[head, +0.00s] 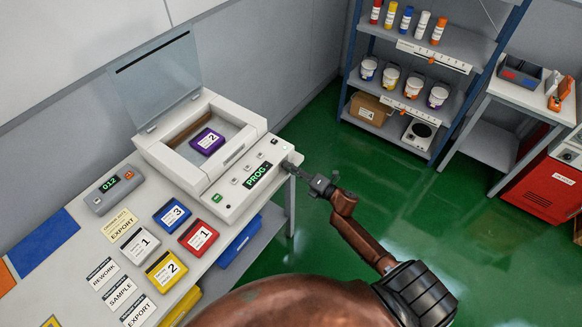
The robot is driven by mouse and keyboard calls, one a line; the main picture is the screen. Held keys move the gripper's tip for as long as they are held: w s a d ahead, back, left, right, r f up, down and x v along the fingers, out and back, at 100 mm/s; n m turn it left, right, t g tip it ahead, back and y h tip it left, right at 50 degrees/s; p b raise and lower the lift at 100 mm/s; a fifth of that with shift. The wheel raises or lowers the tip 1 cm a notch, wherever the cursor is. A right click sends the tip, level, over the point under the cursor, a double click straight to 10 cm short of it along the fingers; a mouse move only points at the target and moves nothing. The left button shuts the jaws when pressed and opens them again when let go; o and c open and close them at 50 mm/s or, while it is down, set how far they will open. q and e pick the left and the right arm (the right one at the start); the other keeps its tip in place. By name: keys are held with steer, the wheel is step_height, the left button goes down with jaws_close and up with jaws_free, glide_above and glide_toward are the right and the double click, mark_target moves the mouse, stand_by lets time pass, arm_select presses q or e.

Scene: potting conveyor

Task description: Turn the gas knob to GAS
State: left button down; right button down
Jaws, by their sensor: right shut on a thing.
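The white machine (232,204) stands on the bench with its clear lid raised, and its green display reads "PROG". My right gripper (292,167) reaches in from the lower right and is at the machine's right end, beside the display panel. It is shut on what looks like the gas knob there. The fingers hide most of the knob, so its pointer and any GAS marking cannot be read. A purple cartridge marked 2 (207,141) lies in the machine's open chamber. My left gripper is not in view.
Blue, red, yellow and grey numbered boxes lie on the bench (128,184) in front of the machine, beside a grey "012" device (114,191) and label cards. A shelf rack (430,61) and a red cabinet (543,189) stand right. Green floor between is clear.

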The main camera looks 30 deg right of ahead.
steer(key=m+p, duration=0.4)
steer(key=m, duration=0.6)
steer(key=shift+d+g, duration=0.1)
steer(key=shift+g, duration=0.2)
steer(key=shift+m, duration=0.3)
steer(key=c, duration=1.7)
jaws_free()
steer(key=shift+y, duration=0.4)
steer(key=shift+c, duration=0.2)
steer(key=v, duration=1.2)
